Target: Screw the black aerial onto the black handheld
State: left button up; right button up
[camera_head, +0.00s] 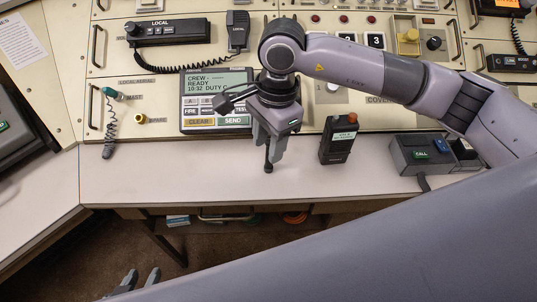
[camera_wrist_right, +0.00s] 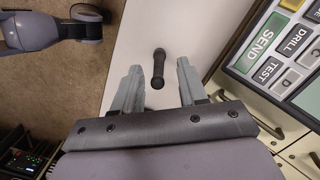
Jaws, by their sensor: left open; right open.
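The black handheld (camera_head: 338,139) stands on the desk right of centre in the head view, with an orange knob on top and a pale label. The black aerial (camera_wrist_right: 158,68) is a short dark rod that looks upright on the desk; it also shows in the head view (camera_head: 268,165), its upper part hidden by my right gripper. My right gripper (camera_head: 270,150) is open over the aerial. In the right wrist view its fingers (camera_wrist_right: 158,75) lie on either side of the aerial with gaps. My left gripper (camera_head: 141,279) is open and empty at the lower left, below the desk front.
A grey box with a CALL button (camera_head: 421,154) sits to the right of the handheld. The console screen (camera_head: 217,84) and keys are behind my right gripper. A coiled cord (camera_head: 110,130) hangs at the left. The white desk (camera_head: 180,177) is clear left of the aerial.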

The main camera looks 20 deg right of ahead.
aim_at(266, 167)
jog(key=shift+s+a+f, duration=0.15)
jog(key=shift+f, duration=1.65)
grip_shut()
